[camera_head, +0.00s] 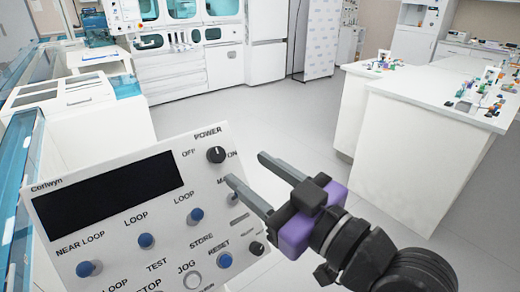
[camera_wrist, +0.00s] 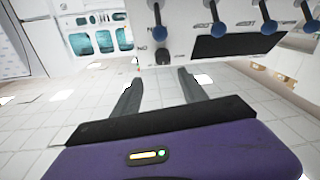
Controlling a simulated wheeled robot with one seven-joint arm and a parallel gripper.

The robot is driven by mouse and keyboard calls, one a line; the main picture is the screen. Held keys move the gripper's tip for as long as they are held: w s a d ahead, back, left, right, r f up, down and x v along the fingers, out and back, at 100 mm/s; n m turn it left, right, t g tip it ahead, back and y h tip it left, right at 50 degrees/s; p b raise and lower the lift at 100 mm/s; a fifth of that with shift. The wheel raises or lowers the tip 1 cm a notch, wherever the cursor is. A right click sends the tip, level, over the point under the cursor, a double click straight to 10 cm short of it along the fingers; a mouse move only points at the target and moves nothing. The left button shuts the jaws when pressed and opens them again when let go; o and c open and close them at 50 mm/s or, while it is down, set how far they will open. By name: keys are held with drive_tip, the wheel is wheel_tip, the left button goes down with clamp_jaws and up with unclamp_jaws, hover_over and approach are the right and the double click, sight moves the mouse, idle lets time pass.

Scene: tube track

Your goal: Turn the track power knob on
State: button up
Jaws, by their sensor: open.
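The white control panel (camera_head: 110,225) has a dark screen. Its black POWER knob (camera_head: 216,155) is at the upper right, between the OFF and ON labels. A small light mark shows on the knob, but its setting is too small to tell. My gripper (camera_head: 245,167) is open and empty, its grey fingers reaching toward the panel's upper right. In the wrist view the picture is inverted; the knob (camera_wrist: 162,56) shows just beyond and between the fingertips of my gripper (camera_wrist: 159,78). They look apart from it.
Several blue knobs (camera_head: 146,241) sit lower on the panel, one close to a fingertip. A white bench (camera_head: 420,120) with small colourful parts stands to the right. White lab equipment (camera_head: 185,50) lines the back. The floor between is clear.

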sight(221, 159)
drive_tip(key=shift+n+g, duration=0.3)
drive_tip(key=shift+n, duration=0.1)
drive_tip(key=x, duration=0.2)
drive_tip(key=f+x, duration=0.1)
drive_tip(key=x, duration=0.2)
drive_tip(key=p+x, duration=0.1)
drive_tip(key=x, duration=0.1)
drive_tip(key=shift+w+a+f, duration=0.15)
drive_tip(key=shift+a, duration=0.3)
clamp_jaws()
